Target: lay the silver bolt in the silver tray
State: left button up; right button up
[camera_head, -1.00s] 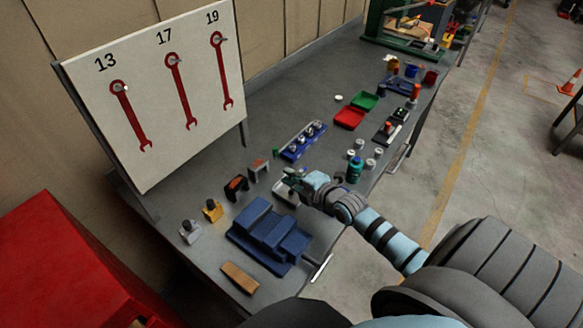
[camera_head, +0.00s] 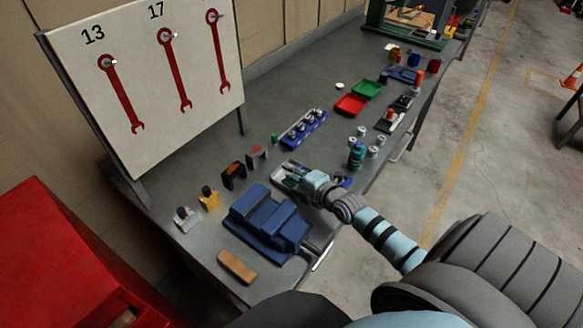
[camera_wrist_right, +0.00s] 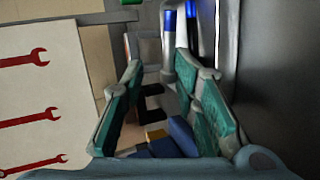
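The silver tray (camera_head: 284,167) lies on the bench beyond the blue vise-like block. My right gripper (camera_head: 292,178) is at the tray, its fingers over or in it; the head view does not show whether they touch. In the right wrist view its two teal-padded fingers (camera_wrist_right: 165,105) stand apart, with a clear gap and nothing visibly gripped. I cannot make out the silver bolt in either view; the gripper may hide it. My left gripper is out of view.
The blue block (camera_head: 266,222) stands just in front of the tray. Black (camera_head: 233,175) and grey brackets stand left of it. A blue rack (camera_head: 303,130) with several silver pieces lies behind. Bottles and cans (camera_head: 357,156) stand to the right.

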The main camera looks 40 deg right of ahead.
jog(key=shift+s+f, duration=0.1)
jog(key=shift+f, duration=0.05)
jog(key=shift+s, duration=0.25)
jog(key=v, duration=1)
jog(key=shift+s+d+r, duration=0.1)
jog(key=shift+s+r, duration=0.1)
jog(key=shift+s, duration=0.05)
jog(key=shift+s+r, duration=0.25)
jog(key=shift+s, duration=0.1)
